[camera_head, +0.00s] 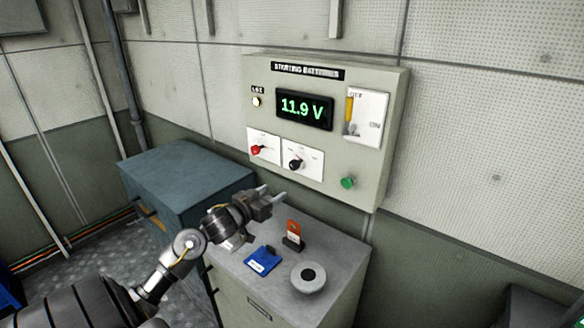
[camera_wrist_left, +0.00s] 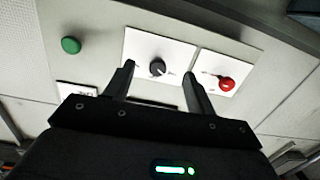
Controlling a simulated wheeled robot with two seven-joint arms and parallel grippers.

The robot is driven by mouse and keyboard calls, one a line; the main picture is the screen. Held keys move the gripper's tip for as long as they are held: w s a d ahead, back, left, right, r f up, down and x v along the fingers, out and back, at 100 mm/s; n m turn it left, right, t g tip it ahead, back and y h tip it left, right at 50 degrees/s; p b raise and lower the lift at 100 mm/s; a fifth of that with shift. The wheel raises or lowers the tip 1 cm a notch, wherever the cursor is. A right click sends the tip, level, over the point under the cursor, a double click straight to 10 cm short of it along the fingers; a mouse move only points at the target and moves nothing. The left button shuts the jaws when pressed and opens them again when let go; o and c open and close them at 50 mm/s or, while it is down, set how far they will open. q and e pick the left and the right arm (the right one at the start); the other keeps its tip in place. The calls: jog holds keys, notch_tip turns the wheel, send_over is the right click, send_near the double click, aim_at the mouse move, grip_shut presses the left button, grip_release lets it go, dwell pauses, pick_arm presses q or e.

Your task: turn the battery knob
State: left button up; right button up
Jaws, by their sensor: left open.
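The starting batteries panel (camera_head: 335,75) is a pale box on the wall. It has a black knob (camera_head: 295,164) and a red knob (camera_head: 256,149), each on a white plate; which one is the battery knob I cannot tell. My left gripper (camera_head: 277,194) is open and empty, below and in front of the two knobs. In the left wrist view the black knob (camera_wrist_left: 157,68) lies ahead between the open fingers (camera_wrist_left: 158,75), apart from them. The red knob (camera_wrist_left: 226,84) is just right of the right finger there. My right gripper is not in view.
A green button (camera_head: 348,183), a lit display (camera_head: 305,109) reading 11.9 V and a yellow-handled switch (camera_head: 349,109) are on the panel. Below, a grey cabinet (camera_head: 336,262) bears a blue item (camera_head: 262,260), an orange-and-black item (camera_head: 293,236) and a round grey object (camera_head: 308,277).

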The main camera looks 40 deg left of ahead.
aim_at(292, 166)
pick_arm(q)
jog(key=shift+t, duration=0.5)
jog(key=w+r+p, duration=0.1)
jog(key=w, duration=0.2)
jog(key=w+a+r+p, duration=0.1)
jog(key=w, duration=0.2)
jog(key=w+r, duration=0.2)
jog(key=w, duration=0.2)
jog(key=shift+a+p, duration=0.25)
jog(key=shift+p, duration=0.15)
jog(key=shift+w+f, duration=0.1)
jog(key=shift+w, duration=0.65)
jog(key=shift+c, duration=0.4)
jog(key=c, duration=0.9)
